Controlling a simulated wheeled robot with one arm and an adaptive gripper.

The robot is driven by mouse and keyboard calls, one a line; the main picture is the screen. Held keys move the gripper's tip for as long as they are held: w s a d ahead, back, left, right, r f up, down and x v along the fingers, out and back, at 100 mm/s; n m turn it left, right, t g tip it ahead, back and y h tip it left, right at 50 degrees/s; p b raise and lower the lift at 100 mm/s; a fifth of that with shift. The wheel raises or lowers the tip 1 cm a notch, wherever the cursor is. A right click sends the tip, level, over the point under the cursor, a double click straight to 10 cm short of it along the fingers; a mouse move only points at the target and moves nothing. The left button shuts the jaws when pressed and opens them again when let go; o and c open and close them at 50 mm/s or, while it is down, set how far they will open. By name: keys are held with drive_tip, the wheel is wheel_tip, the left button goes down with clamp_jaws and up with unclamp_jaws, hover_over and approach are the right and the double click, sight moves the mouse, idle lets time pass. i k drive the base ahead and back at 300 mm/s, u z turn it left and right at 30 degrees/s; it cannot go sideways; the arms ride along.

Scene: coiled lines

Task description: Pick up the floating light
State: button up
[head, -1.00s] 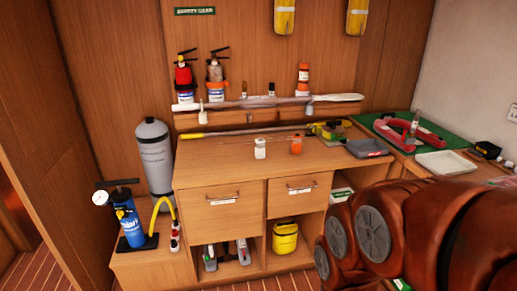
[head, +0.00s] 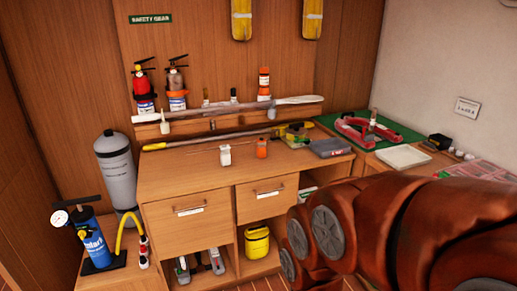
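I cannot tell for sure which object is the floating light. An orange and white upright cylinder (head: 264,84) stands on the wall shelf, right of the two fire extinguishers, and may be it. On the desk top below stand a small white block (head: 225,155) and a small orange block (head: 261,148), with thin rods or lines next to them. My gripper is out of view; only red-brown links of my arm show at the lower right, covering the right part of the desk.
A red extinguisher (head: 144,84) and a grey one (head: 177,82) share the shelf with a long paddle (head: 240,108). A grey tank (head: 117,172) and blue pump (head: 89,238) stand left of the desk (head: 175,180). A side counter holds a red horseshoe-shaped object (head: 368,131) and white tray (head: 404,157).

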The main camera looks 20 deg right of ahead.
sight(264, 90)
drive_tip(key=z, duration=0.7)
drive_tip(key=i, duration=1)
drive_tip(key=z, duration=0.3)
drive_tip(key=i, duration=0.85)
drive_tip(key=u, duration=0.95)
drive_tip(key=i, duration=0.6)
drive_tip(key=u, duration=0.55)
